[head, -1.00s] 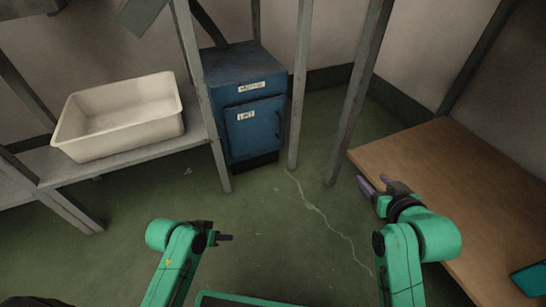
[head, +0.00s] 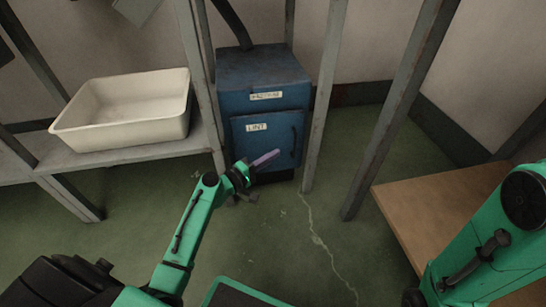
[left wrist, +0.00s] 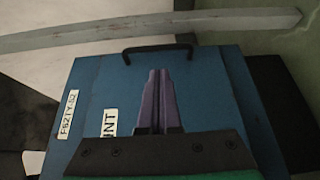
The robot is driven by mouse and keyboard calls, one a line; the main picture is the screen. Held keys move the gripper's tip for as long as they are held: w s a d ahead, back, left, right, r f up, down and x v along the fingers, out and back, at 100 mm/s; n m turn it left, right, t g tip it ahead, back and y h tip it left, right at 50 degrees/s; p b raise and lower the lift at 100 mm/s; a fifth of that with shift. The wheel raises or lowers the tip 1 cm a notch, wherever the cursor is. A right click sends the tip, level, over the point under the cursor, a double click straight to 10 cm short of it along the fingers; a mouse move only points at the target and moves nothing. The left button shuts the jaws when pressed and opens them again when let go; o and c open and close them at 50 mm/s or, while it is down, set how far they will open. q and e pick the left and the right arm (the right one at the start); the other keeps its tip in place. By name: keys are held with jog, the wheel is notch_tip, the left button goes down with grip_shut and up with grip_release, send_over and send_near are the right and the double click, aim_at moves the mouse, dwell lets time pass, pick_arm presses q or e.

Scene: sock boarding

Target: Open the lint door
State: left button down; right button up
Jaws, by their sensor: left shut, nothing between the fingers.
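The blue lint door (head: 272,137), with its white "LINT" label (head: 256,127), is on the front of the blue cabinet (head: 258,70) and looks closed. Its dark handle (head: 294,141) is at the door's right side. In the left wrist view the handle (left wrist: 157,50) lies beyond the fingertips, with a visible gap in the picture. My left gripper (head: 265,158) is shut and empty, its purple fingers in front of the lower part of the door; they also show in the left wrist view (left wrist: 158,98). My right gripper is out of view; only its arm shows at the right.
A white tub (head: 125,110) sits on a grey shelf (head: 130,155) left of the cabinet. Metal posts (head: 325,95) stand to the right of the cabinet, and another (head: 203,75) on its left. A wooden table (head: 440,205) is at the right. The green floor before the cabinet looks clear.

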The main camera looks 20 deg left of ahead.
aim_at(298, 141)
pick_arm(q)
jog(key=b+x, duration=0.1)
jog(key=x, duration=0.5)
jog(key=shift+d, duration=0.1)
